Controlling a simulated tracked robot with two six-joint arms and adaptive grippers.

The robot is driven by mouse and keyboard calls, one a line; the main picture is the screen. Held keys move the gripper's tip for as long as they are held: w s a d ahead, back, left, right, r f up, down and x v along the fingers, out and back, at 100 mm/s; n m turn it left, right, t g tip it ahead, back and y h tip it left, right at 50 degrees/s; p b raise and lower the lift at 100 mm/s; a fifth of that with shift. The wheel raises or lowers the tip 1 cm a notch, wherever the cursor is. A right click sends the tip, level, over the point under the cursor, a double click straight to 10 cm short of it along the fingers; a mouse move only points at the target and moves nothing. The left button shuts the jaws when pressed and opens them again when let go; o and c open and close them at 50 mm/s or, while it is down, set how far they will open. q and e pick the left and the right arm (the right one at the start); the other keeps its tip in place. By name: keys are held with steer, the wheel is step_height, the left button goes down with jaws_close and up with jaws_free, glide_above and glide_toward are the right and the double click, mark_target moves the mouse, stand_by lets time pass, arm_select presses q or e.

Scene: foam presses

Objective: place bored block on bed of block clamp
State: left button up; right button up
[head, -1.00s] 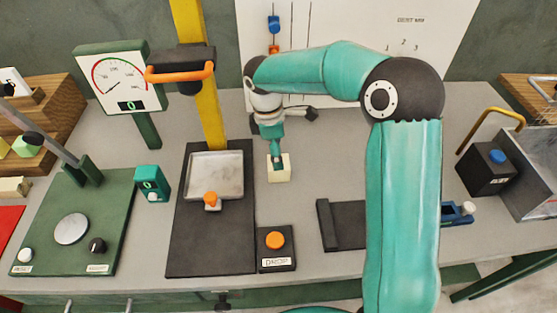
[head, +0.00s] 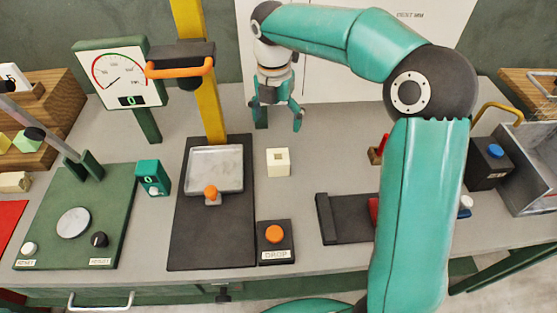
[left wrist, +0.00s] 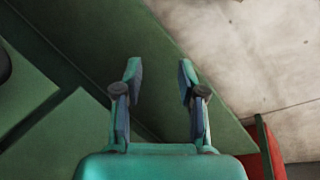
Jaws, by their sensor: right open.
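My left gripper (left wrist: 160,68) is open and empty in the left wrist view, over green surfaces.
The drop press with a yellow column (head: 211,110) and metal plate (head: 215,169) stands left of the block. A drop button box (head: 276,242) lies in front. A small red and wooden item (head: 378,153) is behind the clamp. A metal bin (head: 530,175) is far right.

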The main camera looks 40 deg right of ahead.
mark_target(278, 161)
step_height(278, 161, down, 16)
steer(key=n+p, duration=0.1)
steer(key=n, duration=0.4)
steer(key=shift+d, duration=0.15)
steer(key=shift+r, duration=0.1)
stand_by(0.4)
steer(key=shift+c, duration=0.3)
steer(key=c, duration=1.2)
steer(key=shift+o, duration=0.2)
steer(key=shift+r, duration=0.1)
